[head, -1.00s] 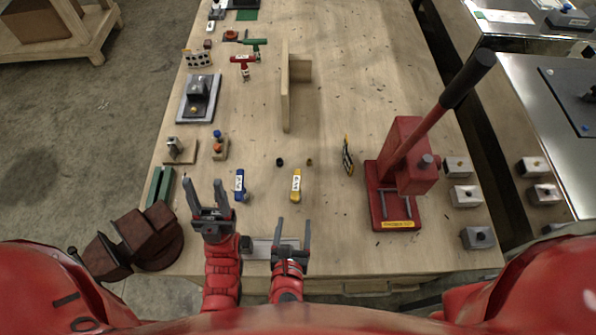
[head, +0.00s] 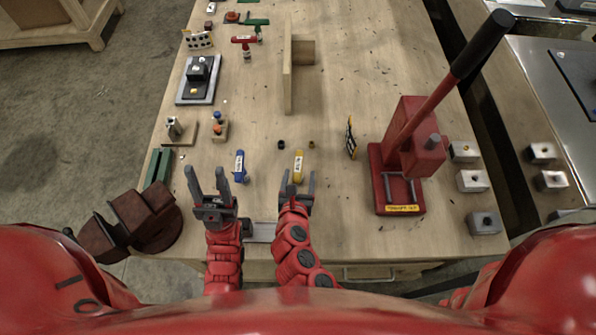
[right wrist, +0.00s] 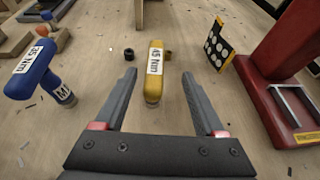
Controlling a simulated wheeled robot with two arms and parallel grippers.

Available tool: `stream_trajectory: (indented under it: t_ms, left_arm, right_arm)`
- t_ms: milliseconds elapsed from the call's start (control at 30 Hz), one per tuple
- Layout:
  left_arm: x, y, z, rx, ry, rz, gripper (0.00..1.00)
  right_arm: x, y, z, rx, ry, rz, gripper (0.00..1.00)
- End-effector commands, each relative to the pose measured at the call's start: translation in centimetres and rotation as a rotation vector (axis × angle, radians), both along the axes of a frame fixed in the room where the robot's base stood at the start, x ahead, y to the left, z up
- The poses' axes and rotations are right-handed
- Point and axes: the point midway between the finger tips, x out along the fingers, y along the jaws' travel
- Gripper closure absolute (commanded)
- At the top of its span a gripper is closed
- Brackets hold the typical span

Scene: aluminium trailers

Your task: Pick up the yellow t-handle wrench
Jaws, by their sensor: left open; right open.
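My left gripper (head: 208,182) is open and empty, to the left, short of a blue t-handle wrench (head: 240,166). The blue wrench (right wrist: 34,70), labelled "35 Nm", also shows at the left of the right wrist view.
A red arbor press (head: 405,165) stands to the right, with a black and yellow dotted card (head: 351,138) beside it. A dark red vise (head: 140,220) is at the front left. A wooden upright (head: 288,80) stands behind two small bushings (head: 281,144).

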Motion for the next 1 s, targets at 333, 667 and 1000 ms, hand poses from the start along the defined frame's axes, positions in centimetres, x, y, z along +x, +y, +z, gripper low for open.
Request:
stream_trajectory:
  t_ms: [333, 667, 1000]
  left_arm:
    - [0.0, 0.0, -3.7, 0.000, 0.000, 0.000, 0.50]
    - [0.0, 0.0, -3.7, 0.000, 0.000, 0.000, 0.50]
    - [0.0, 0.0, -3.7, 0.000, 0.000, 0.000, 0.50]
  right_arm:
    - [4.0, 0.3, -2.5, 0.003, -0.001, -0.002, 0.28]
    - [4.3, 0.3, -2.4, 0.003, -0.001, 0.001, 0.35]
    - [4.3, 0.3, -2.4, 0.003, -0.001, 0.001, 0.97]
